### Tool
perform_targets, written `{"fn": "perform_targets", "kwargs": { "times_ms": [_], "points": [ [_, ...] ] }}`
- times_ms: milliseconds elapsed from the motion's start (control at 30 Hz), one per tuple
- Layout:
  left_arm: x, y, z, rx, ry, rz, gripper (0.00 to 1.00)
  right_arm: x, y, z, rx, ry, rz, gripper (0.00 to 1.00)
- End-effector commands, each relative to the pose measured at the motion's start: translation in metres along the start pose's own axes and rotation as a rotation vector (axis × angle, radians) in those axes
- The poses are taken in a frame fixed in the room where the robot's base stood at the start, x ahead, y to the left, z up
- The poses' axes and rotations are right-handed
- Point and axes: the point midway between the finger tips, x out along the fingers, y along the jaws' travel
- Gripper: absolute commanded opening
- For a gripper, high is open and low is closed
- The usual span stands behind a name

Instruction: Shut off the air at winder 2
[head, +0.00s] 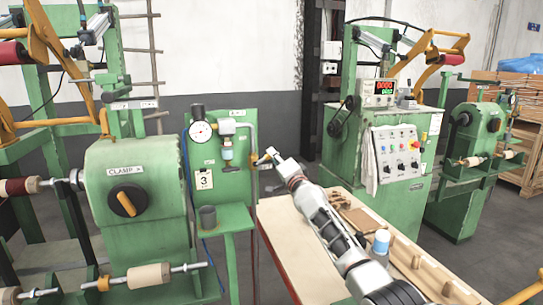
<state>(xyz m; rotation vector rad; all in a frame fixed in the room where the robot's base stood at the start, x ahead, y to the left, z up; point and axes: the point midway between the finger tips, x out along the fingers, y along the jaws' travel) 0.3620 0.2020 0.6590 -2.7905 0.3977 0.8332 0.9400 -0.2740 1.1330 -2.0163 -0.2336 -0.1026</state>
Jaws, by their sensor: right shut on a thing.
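A green air panel (233,128) stands left of centre in the head view, with a round gauge (201,131), a regulator (227,142) and a grey pipe (253,142) down its right side. A card with a 3 (204,180) hangs on it. My right gripper (268,157) is beside the pipe at the panel's right edge. It is shut on a small part there, seemingly the air valve handle, mostly hidden by the fingers. The handle's angle cannot be made out. My left gripper is out of view.
A green winder with an orange clamp knob (124,202) stands at left. A green control cabinet (401,204) with a red display stands behind the bench.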

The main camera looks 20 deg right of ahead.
Motion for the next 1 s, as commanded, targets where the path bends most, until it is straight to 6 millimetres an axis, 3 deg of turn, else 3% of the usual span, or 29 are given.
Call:
{"fn": "perform_targets", "kwargs": {
  "times_ms": [500, 1000],
  "points": [
    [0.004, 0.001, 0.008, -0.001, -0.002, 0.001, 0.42, -0.005, 0.026, 0.007, 0.372, 0.073, 0.002, 0.0],
    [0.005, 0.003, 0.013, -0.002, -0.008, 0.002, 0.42, -0.006, 0.031, 0.01, 0.466, 0.092, 0.001, 0.0]
  ]
}}
